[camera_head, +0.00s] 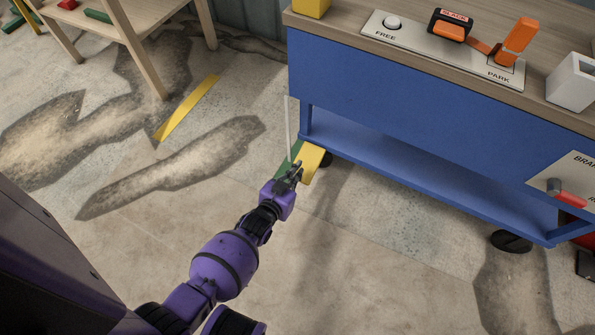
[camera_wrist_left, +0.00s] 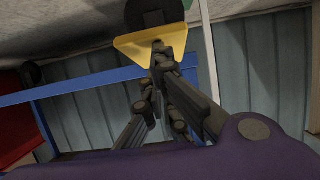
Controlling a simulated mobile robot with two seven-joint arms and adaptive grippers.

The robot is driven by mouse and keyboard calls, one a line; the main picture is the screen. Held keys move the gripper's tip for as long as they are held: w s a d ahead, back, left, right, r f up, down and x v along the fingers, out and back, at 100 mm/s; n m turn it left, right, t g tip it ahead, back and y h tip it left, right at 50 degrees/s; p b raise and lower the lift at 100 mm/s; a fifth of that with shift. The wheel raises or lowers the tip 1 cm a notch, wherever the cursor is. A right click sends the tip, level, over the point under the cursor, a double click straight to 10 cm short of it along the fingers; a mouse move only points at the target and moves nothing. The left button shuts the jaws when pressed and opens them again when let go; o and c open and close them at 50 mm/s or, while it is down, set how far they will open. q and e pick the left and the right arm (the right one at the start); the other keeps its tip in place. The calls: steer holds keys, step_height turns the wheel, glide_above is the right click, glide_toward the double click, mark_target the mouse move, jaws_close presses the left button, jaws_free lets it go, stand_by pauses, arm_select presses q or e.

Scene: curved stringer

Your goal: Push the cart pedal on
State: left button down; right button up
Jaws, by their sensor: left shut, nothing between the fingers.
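The blue cart (camera_head: 400,115) with a wooden top stands on the right in the head view. A yellow pedal (camera_head: 313,160) sticks out low at its left end, near the floor. It also shows in the left wrist view as a yellow plate (camera_wrist_left: 135,48) in front of a dark round wheel. My left gripper (camera_head: 291,175) is shut and empty, close against the pedal's left side in the head view. In the wrist view its fingertips (camera_wrist_left: 158,52) overlap the pedal; I cannot tell whether they touch. My right gripper is out of view.
A panel on the cart top carries FREE and PARK labels, an orange lever (camera_head: 516,42) and a black block (camera_head: 450,25). A white box (camera_head: 574,82) stands beside it. A wooden table (camera_head: 135,30) is at upper left. A yellow floor strip (camera_head: 187,107) crosses the stained, open floor.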

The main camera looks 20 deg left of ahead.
arm_select(q)
steer(key=shift+s+d+f, duration=0.1)
steer(key=shift+f, duration=0.15)
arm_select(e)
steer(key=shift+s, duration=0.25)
arm_select(q)
steer(key=shift+r, duration=0.1)
step_height(320, 180, up, 5)
steer(key=s+p, duration=0.1)
steer(key=p, duration=0.4)
steer(key=s+p, duration=0.1)
steer(key=s, duration=0.8)
steer(key=shift+s+a+f, duration=0.25)
steer(key=shift+s+f, duration=0.15)
steer(key=shift+f, duration=0.05)
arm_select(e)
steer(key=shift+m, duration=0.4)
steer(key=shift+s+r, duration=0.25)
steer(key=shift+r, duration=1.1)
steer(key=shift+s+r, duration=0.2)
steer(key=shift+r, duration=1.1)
